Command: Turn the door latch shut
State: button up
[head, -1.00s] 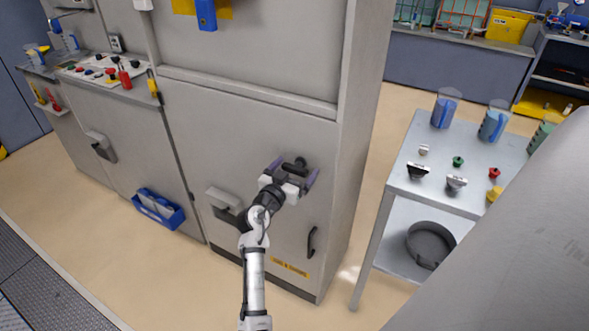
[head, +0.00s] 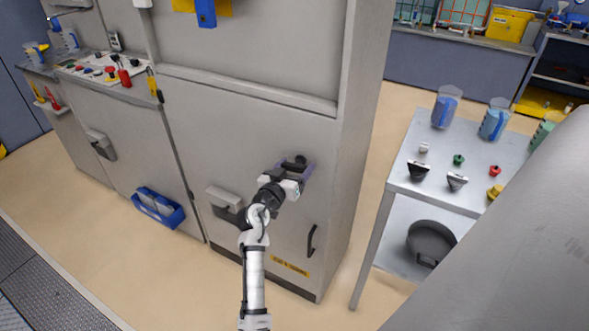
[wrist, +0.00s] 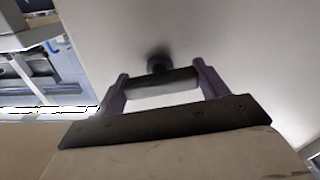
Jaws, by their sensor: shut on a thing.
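The door latch (head: 299,160) is a dark knob with a bar on the upper right of the grey cabinet door (head: 240,125). My gripper (head: 291,173) is at the latch, in front of the door. In the wrist view the latch (wrist: 160,80) shows as a dark bar with a round hub behind it. The two purple fingers of my gripper (wrist: 159,86) stand at the bar's two ends, shut on it. In the head view the gripper covers part of the latch.
A black door handle (head: 311,241) is lower on the door. A grey box-like pull (head: 226,202) sits left of my arm. A metal cart (head: 440,190) with jugs, knobs and a pan stands at right. Floor between cabinet and cart is free.

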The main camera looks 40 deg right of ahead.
jog(key=n, duration=0.4)
jog(key=shift+n, duration=0.3)
jog(key=n+p, duration=0.1)
jog(key=n, duration=0.2)
jog(key=shift+n, duration=0.4)
jog(key=n+p, duration=0.1)
jog(key=n, duration=0.3)
jog(key=shift+r+p, duration=0.1)
jog(key=shift+p, duration=0.2)
jog(key=shift+n+p, duration=0.7)
jog(key=shift+n, duration=1)
jog(key=o, duration=1)
jog(key=shift+a, duration=0.1)
jog(key=b+v, duration=0.3)
jog(key=v, duration=1)
jog(key=shift+s+a+b, duration=0.1)
jog(key=shift+a+b, duration=0.2)
jog(key=shift+b, duration=0.05)
